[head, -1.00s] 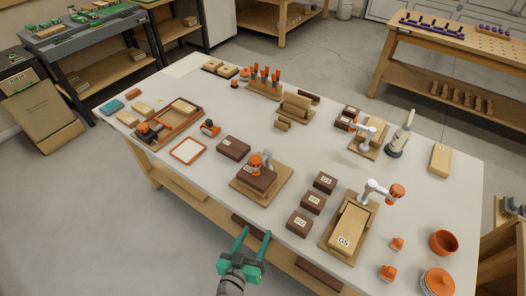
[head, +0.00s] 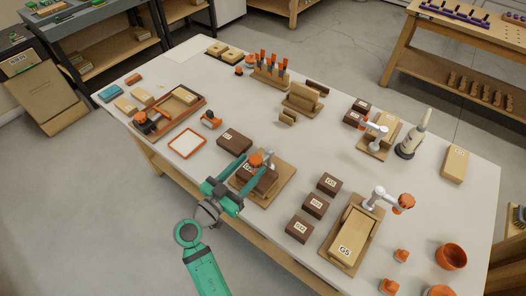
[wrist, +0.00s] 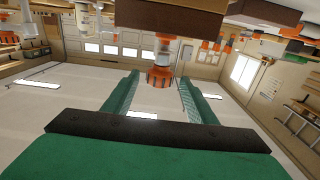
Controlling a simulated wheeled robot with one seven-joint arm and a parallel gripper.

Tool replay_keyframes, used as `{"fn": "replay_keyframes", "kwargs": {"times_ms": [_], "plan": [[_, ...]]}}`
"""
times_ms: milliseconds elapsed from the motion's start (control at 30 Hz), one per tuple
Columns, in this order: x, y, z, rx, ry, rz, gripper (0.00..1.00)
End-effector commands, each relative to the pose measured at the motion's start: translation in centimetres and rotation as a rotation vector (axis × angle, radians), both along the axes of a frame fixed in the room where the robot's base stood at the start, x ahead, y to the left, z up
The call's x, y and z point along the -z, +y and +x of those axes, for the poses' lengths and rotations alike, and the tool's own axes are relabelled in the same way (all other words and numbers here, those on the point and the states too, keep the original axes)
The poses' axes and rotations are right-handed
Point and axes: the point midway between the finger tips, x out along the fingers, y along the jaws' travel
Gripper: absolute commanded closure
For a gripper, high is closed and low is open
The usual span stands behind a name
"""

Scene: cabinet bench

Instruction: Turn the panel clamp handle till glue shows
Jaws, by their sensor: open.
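The clamp at the table's near middle has an orange handle (head: 255,160) and a grey-white post. It stands over a dark brown block (head: 266,180) on a wooden base (head: 284,183). My green gripper (head: 257,168) is open and reaches in from the near side at this clamp, partly hiding the block. In the wrist view the orange handle (wrist: 159,77) shows between the two fingertips (wrist: 160,86), with gaps on both sides. The dark block (wrist: 180,18) crosses the top of that view. I cannot make out any glue.
Right of it stand dark blocks (head: 315,205) and another clamp with an orange handle (head: 403,201) over a light G5 panel (head: 350,235). A dark block (head: 234,140) and a white orange-rimmed tray (head: 187,146) lie left. The table's near edge runs under my arm.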

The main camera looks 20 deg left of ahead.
Motion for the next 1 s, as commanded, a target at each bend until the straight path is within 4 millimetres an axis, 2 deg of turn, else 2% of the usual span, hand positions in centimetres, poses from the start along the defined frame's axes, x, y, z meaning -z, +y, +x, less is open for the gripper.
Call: {"fn": "replay_keyframes", "kwargs": {"times_ms": [200,400,600,833,867,1000], "plan": [[0.0,-1.4,3.8,0.003,0.000,-0.002,0.48],[0.0,-2.2,6.0,0.001,0.001,-0.002,0.48],[0.0,-2.4,6.9,-0.004,0.001,-0.001,0.48],[0.0,-2.3,6.9,-0.005,0.001,-0.001,0.48],[0.0,-2.3,6.9,-0.005,0.001,-0.001,0.51],[0.0,-2.3,6.9,-0.006,0.002,-0.002,0.84]]}}
